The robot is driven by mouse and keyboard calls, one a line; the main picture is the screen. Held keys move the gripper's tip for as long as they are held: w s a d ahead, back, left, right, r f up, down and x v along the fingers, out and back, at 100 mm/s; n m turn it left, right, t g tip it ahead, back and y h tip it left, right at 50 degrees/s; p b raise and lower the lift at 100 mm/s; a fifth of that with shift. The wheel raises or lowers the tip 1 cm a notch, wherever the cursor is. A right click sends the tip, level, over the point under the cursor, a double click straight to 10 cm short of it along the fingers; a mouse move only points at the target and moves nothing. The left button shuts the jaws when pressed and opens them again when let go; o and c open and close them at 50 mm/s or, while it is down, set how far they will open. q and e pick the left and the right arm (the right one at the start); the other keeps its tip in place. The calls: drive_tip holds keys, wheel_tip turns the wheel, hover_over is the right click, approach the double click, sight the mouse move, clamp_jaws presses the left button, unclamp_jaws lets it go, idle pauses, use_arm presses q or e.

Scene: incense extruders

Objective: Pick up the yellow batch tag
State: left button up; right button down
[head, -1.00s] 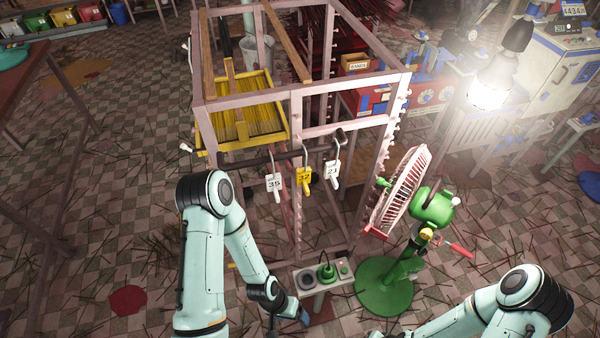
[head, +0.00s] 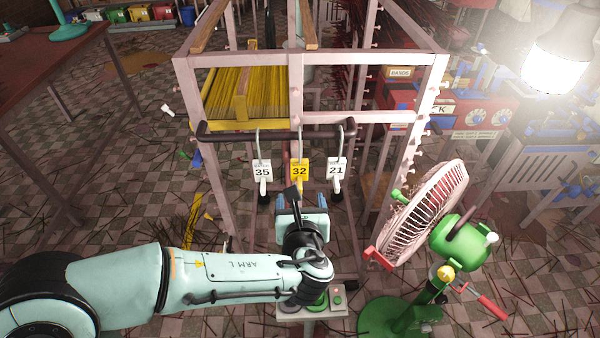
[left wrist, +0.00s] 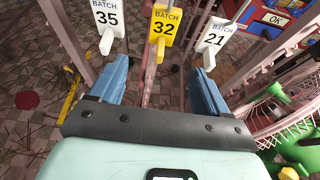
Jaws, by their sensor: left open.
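The yellow batch tag (head: 299,170), marked 32, hangs from a hook on the dark rail of the rack, between two white tags. In the left wrist view the yellow tag (left wrist: 162,30) hangs ahead of my jaws, its lower stem reaching down between the blue fingers. My left gripper (head: 302,202) is just below and in front of the tag; in the left wrist view its fingers (left wrist: 160,82) are spread wide with nothing gripped. I cannot tell whether a finger touches the stem. My right gripper is not in view.
White tag 35 (head: 262,171) hangs to the left and white tag 21 (head: 336,170) to the right, both close. The rail (head: 230,133) runs above. A green fan (head: 425,215) stands to the right. A small control box (head: 338,300) sits below my left arm.

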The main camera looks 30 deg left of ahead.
sight(300, 181)
use_arm(q)
drive_tip(key=b+x, duration=0.1)
drive_tip(key=x, duration=1)
drive_tip(key=shift+w, duration=0.15)
drive_tip(key=c, duration=1.2)
drive_tip(key=shift+o, duration=0.2)
drive_tip(key=shift+d, duration=0.1)
drive_tip(key=shift+r, duration=0.1)
